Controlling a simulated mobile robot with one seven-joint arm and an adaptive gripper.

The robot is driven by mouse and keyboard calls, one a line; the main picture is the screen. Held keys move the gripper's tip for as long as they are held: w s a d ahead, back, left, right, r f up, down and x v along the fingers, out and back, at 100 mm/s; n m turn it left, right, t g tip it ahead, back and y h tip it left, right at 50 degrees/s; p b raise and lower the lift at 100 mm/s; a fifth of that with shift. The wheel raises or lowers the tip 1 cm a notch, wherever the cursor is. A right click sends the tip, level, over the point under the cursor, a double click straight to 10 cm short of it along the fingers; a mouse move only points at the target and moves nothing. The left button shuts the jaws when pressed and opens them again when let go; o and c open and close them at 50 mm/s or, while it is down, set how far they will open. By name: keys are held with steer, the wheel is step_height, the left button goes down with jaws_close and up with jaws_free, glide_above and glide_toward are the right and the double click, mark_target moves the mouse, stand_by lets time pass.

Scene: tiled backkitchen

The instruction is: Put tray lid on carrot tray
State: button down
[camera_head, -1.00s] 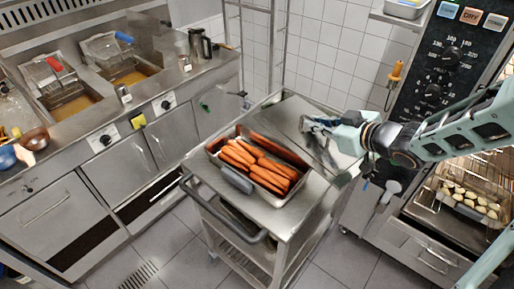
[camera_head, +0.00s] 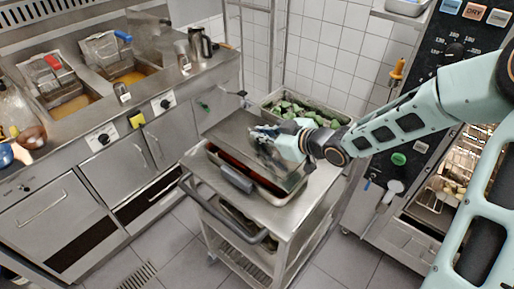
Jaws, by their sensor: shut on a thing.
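The carrot tray (camera_head: 225,172) is a metal tray on the near part of the steel trolley top. The flat grey metal tray lid (camera_head: 228,130) lies over it and hides nearly all the carrots. A dark reddish gap shows along the tray's near left side, so I cannot tell whether the lid is fully seated. My gripper (camera_head: 262,135) is shut on the lid near its middle, with the arm reaching in from the right. The fingertips are partly hidden.
A second metal tray with green vegetables (camera_head: 305,108) stands behind on the trolley (camera_head: 290,215). An oven (camera_head: 440,190) is at the right, and fryers (camera_head: 120,75) with a counter are at the left. The trolley top is bare at its near right.

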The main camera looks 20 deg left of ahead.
mark_target(261, 146)
steer(key=shift+w+a+f, duration=0.1)
steer(key=shift+a+f, duration=0.4)
steer(key=f, duration=0.3)
steer(key=shift+a+f, duration=0.25)
steer(key=shift+f, duration=0.15)
steer(key=shift+f+b, duration=0.15)
steer(key=shift+b, duration=0.15)
steer(key=c, duration=2.5)
jaws_free()
steer(key=shift+f, duration=0.1)
steer(key=o, duration=0.4)
